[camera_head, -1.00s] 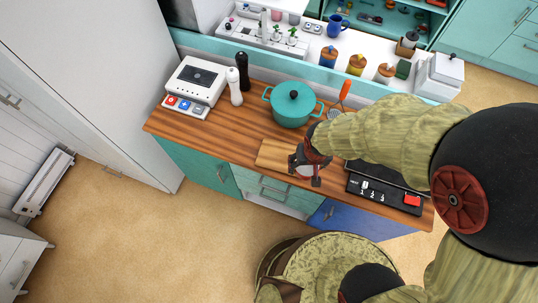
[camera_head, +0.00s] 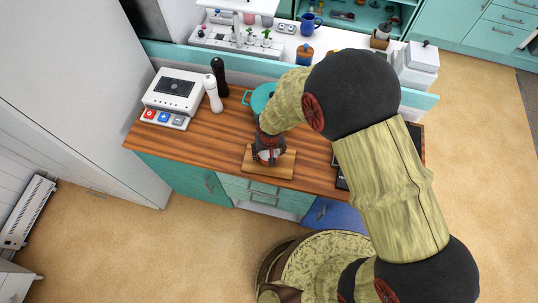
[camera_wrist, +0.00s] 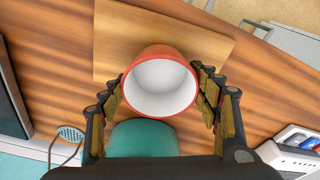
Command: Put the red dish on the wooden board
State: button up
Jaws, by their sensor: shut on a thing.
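The red dish (camera_wrist: 159,82), white inside, is between the two fingers of my gripper (camera_wrist: 159,92) in the wrist view, and the gripper is shut on it. In the head view my gripper (camera_head: 268,152) is low over the wooden board (camera_head: 285,167), with only a little of the dish showing. The board also shows behind the dish in the wrist view (camera_wrist: 122,38). I cannot tell whether the dish touches the board or hangs just above it.
A teal pot (camera_head: 259,99) stands behind my gripper, partly hidden by my arm. Dark and white shakers (camera_head: 213,92) and a white appliance (camera_head: 176,91) stand to the left. Bare wooden counter (camera_head: 205,140) lies left of the board.

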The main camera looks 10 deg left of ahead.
jog(key=shift+f, duration=1)
jog(key=shift+f, duration=0.2)
jog(key=o, duration=1.4)
notch_tip(320, 180, up, 12)
jog(key=s+p, duration=0.1)
jog(key=shift+s+d+r, duration=0.15)
jog(key=shift+s+d, duration=0.15)
jog(key=shift+s, duration=0.1)
